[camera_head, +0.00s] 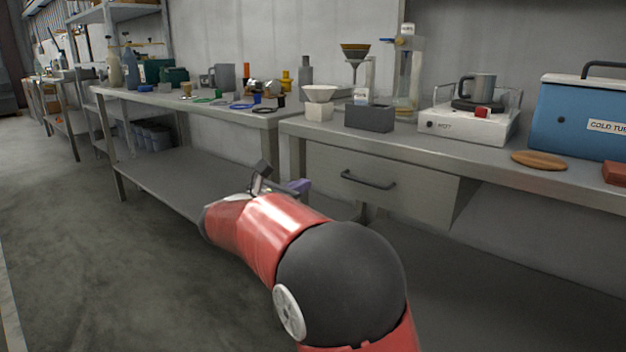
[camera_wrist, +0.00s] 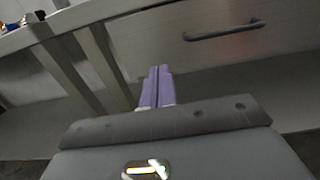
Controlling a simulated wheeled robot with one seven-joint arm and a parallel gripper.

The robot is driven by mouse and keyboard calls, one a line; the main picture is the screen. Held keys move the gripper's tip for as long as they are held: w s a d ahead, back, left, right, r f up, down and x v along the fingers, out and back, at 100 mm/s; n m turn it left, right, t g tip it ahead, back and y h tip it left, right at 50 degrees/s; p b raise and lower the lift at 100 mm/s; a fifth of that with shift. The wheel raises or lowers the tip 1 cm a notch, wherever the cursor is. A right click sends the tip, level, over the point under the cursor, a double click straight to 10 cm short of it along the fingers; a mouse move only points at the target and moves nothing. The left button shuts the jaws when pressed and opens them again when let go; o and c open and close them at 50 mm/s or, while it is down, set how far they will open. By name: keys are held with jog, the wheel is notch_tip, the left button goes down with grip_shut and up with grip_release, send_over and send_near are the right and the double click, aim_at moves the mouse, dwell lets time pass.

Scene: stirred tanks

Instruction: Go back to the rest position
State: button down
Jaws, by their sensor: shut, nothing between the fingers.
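My gripper (camera_wrist: 157,88) shows in the wrist view with its two purple fingers pressed together and nothing between them. In the head view my gripper (camera_head: 299,187) is partly hidden behind my red and black arm, with a bit of purple finger showing. It is below bench-top height, in front of the bench with the drawer. The drawer (camera_head: 382,186) is shut, and its dark handle (camera_wrist: 224,31) is apart from the fingers, to their upper right in the wrist view.
The bench top (camera_head: 480,158) holds a hot plate (camera_head: 468,125) with a metal mug, a blue cold tub (camera_head: 580,115), a dark grey block (camera_head: 369,117) and a funnel on a stand. A second bench (camera_head: 170,100) with several small items stands to the left. Open floor (camera_head: 90,260) lies at left.

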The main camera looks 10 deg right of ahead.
jog(key=v, duration=0.5)
jog(key=s+d+f+m+g+y+p, duration=0.1)
jog(key=s+d+m+g+y, duration=0.2)
jog(key=s+d+m, duration=0.35)
jog(key=s+d+f+m+g+y+p, duration=0.2)
jog(key=s+d+m+g, duration=0.15)
jog(key=s, duration=0.55)
jog(key=s+a+f+m+y+p, duration=0.1)
jog(key=s+a+f+m+y, duration=0.1)
jog(key=s+m+y, duration=0.2)
jog(key=s+a+f+m+t+y+p, duration=0.1)
jog(key=s+a+f+m+y, duration=0.2)
jog(key=s+m, duration=0.8)
jog(key=s+y, duration=0.2)
jog(key=shift+s+f+y, duration=0.2)
jog(key=shift+s+y, duration=0.1)
jog(key=shift+s, duration=0.05)
